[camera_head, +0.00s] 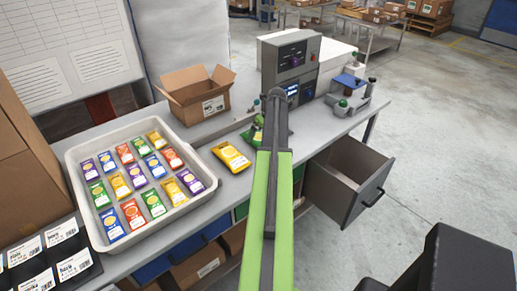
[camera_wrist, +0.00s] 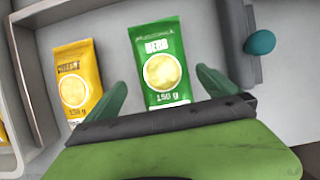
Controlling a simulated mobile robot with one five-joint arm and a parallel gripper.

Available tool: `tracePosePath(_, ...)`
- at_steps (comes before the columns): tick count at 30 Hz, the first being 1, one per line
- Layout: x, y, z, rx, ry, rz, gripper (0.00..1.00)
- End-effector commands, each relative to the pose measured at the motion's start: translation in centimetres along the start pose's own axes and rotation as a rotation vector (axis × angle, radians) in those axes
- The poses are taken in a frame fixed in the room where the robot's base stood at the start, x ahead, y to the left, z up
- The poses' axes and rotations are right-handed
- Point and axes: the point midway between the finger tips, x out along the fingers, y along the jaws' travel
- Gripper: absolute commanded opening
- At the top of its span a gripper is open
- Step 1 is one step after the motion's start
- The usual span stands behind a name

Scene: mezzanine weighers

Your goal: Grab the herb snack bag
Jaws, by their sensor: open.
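My gripper (camera_wrist: 163,74) is open, one green finger near each side of the bag's lower part. The bag lies between and beyond the fingertips, and I see no grip on it. In the head view, my arm covers most of this spot; only small green bits show beside it, and I cannot tell bag from finger there.
A yellow snack bag (camera_wrist: 73,80) lies just left of the herb bag, also in the head view (camera_head: 231,157). A grey tray (camera_head: 77,172) of several colored bags stands further left. An open carton (camera_head: 190,97), a weighing machine (camera_head: 290,62) and an open drawer (camera_head: 335,190) are nearby.

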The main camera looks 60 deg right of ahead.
Motion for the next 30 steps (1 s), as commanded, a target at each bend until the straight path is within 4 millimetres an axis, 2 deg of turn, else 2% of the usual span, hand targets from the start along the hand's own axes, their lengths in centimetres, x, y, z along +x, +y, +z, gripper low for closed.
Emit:
tracePosePath(4,0.7,-0.1,0.1,0.0,0.0,0.0,1.0)
tracePosePath(12,5.2,-0.5,0.3,-0.002,0.0,0.0,1.0)
tracePosePath(19,5.0,-0.4,0.5,0.0,0.0,0.0,1.0)
tracePosePath(30,4.9,-0.5,0.4,0.0,0.0,0.0,0.53)
